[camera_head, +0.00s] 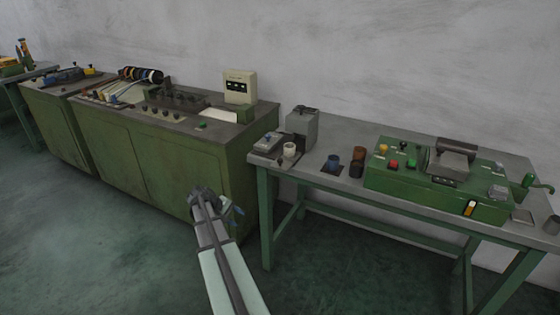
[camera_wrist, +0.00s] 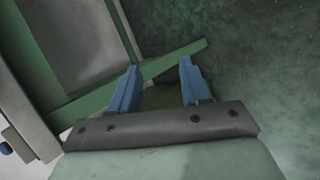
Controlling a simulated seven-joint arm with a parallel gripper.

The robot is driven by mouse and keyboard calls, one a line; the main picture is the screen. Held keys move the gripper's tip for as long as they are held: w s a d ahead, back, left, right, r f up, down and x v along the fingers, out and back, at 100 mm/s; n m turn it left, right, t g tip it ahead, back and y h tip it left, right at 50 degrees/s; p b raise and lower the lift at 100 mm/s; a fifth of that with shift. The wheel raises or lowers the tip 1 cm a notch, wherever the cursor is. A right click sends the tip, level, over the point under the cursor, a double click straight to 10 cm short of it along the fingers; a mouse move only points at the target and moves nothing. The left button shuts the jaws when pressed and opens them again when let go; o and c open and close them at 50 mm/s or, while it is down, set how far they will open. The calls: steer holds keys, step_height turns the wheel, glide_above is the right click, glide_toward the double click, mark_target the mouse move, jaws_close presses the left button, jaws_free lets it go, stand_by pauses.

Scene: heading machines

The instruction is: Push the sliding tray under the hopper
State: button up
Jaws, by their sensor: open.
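My gripper (camera_head: 232,212) is in front of the gap between the green cabinet and the green-legged table, below the tabletop. In the wrist view its two blue fingers (camera_wrist: 160,88) are apart, with nothing between them. On the table's left end stands an upright grey box (camera_head: 302,128), which may be the hopper. A low grey unit (camera_head: 268,143) sits at its left, and a pale cup (camera_head: 290,150) stands in front. A green machine (camera_head: 400,185) farther right carries a grey, dark-topped housing (camera_head: 450,160). I cannot tell which part is the sliding tray.
The green cabinet (camera_head: 150,160) with a control panel stands left of the table (camera_head: 335,180). A blue cup (camera_head: 333,163) and brown cup (camera_head: 357,160) stand mid-table. The floor (camera_head: 120,250) in front is clear.

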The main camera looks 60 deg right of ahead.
steer(key=w+d+r+n+g+h, duration=0.2)
steer(key=d+r+n+g+h, duration=0.15)
steer(key=d+r, duration=0.65)
steer(key=n+g+h, duration=0.3)
steer(key=n+g, duration=0.1)
steer(key=n, duration=0.2)
glide_toward(280, 159)
steer(key=w+a, duration=0.2)
steer(key=w, duration=0.1)
steer(key=s+d+n, duration=0.1)
steer(key=s+d, duration=0.3)
steer(key=s, duration=0.1)
steer(key=s+d+n+g, duration=0.1)
steer(key=s+d+n, duration=0.1)
steer(key=s+d, duration=0.3)
steer(key=shift+f, duration=0.25)
steer(key=shift+c, duration=0.3)
jaws_close()
